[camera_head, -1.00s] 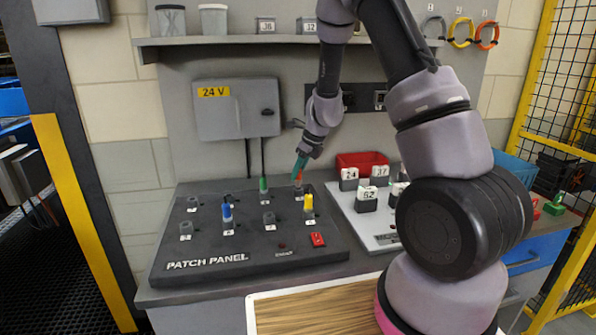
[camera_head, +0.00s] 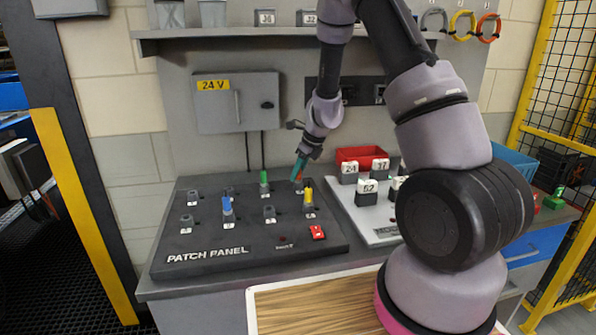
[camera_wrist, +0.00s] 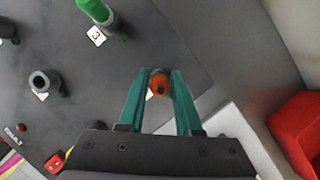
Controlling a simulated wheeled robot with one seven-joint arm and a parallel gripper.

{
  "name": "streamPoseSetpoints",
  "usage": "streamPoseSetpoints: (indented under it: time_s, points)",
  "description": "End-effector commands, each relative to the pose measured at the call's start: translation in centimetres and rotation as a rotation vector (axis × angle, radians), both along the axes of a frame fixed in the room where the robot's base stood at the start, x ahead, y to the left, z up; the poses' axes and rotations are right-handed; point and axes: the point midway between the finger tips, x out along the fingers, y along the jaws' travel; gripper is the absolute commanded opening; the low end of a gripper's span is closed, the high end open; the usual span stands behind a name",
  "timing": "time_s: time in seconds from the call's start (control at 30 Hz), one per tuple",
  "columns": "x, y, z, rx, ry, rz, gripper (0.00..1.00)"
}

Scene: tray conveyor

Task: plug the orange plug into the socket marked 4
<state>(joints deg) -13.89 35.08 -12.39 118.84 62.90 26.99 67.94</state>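The dark patch panel (camera_head: 170,259) lies on the bench with numbered sockets in two rows. In the wrist view my gripper (camera_wrist: 160,88) points down, with a grey socket rim behind the plug. The plug is at the back-row socket right of the green plug (camera_head: 264,180), which is marked 3 in the wrist view. My gripper hides that socket's own mark. I cannot tell how deep the plug sits.
A blue plug (camera_head: 227,207) and a yellow plug (camera_head: 308,197) stand in the front row. An empty socket (camera_head: 269,212) is between them. A red switch (camera_head: 317,232) is at the panel's front right. Right of the panel are numbered blocks (camera_head: 367,193) and a red bin (camera_head: 372,154).

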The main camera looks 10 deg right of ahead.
Motion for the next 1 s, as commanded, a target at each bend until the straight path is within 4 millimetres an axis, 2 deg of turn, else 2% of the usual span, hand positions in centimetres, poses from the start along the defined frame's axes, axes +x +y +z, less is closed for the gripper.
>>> streamPoseSetpoints:
  time_s: [0.03,0.07,0.37,0.47,0.57,0.8,1.0]
  points:
    - [0.0,0.0,0.0,0.000,0.000,0.000,0.56]
    - [0.0,0.0,0.0,0.000,0.000,0.000,0.64]
    - [0.0,0.0,0.1,0.000,0.000,-0.001,0.64]
    - [-0.1,-0.1,0.6,0.002,-0.001,-0.001,0.64]
    - [-0.5,-0.5,2.0,0.001,-0.004,0.000,0.64]
    - [-1.8,-1.8,6.5,0.001,-0.005,0.001,0.64]
    - [-2.7,-2.7,9.1,0.001,-0.002,0.001,0.64]
